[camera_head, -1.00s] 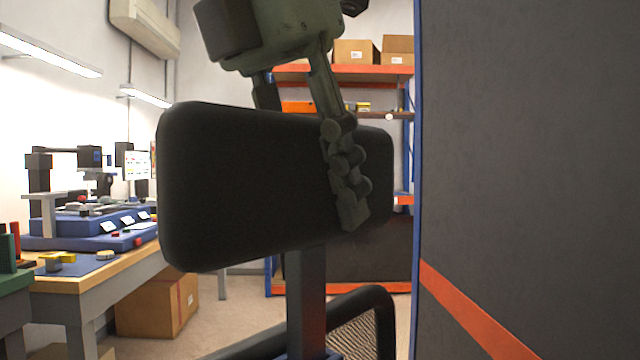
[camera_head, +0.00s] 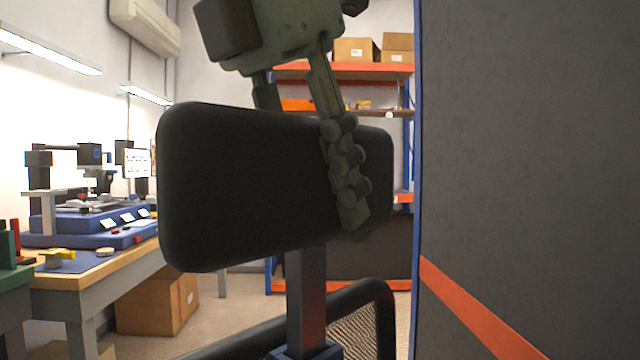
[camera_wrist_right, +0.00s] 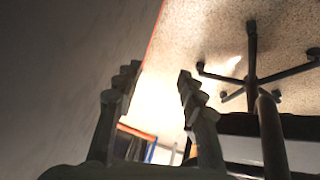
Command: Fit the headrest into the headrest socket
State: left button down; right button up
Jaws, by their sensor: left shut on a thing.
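The headrest is a wide black pad (camera_head: 250,190) with rounded corners, slightly tilted, in the head view. A dark straight post (camera_head: 305,300) runs down from its underside. My left gripper (camera_head: 335,185) reaches from above and is shut on the pad. One finger lies across its near face and the other goes behind it, hidden. A dark blue piece (camera_head: 305,352) at the post's foot, cut by the picture's edge, may be the headrest socket; I cannot tell how far the post sits in it. My right gripper (camera_wrist_right: 155,85) is open and empty in the right wrist view.
The black chair frame with mesh (camera_head: 383,310) is below the headrest. A tall dark panel (camera_head: 520,150) fills the right side. A workbench (camera_head: 110,280) stands left, a box (camera_head: 160,305) beneath it. The right wrist view shows the chair's wheeled base (camera_wrist_right: 250,80).

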aim_at(306, 258)
pick_arm(q)
jog(key=shift+f+b, duration=0.3)
jog(key=shift+f, duration=0.05)
pick_arm(e)
jog(key=shift+w+a+r+t, duration=0.55)
jog(key=shift+w+a+t, duration=0.1)
jog(key=shift+w, duration=0.1)
jog(key=shift+w+a+r, duration=0.2)
pick_arm(q)
jog(key=shift+f, duration=0.25)
pick_arm(e)
jog(key=shift+w+a+r+t+y, duration=0.3)
jog(key=shift+w+a+t+y, duration=0.05)
jog(key=shift+w+y, duration=0.05)
pick_arm(q)
jog(key=shift+f+b, duration=0.1)
jog(key=shift+b, duration=0.2)
pick_arm(e)
jog(key=shift+w+a+r, duration=0.15)
jog(key=shift+w+a, duration=0.05)
pick_arm(q)
jog(key=shift+f, duration=0.2)
pick_arm(e)
jog(key=shift+w+a+r+n+t+y, duration=0.3)
jog(key=shift+w+a+r+t, duration=0.2)
jog(key=shift+w+a, duration=0.15)
jog(key=shift+w+a+r, duration=0.1)
jog(key=shift+w+a, duration=0.05)
jog(key=shift+w, duration=0.05)
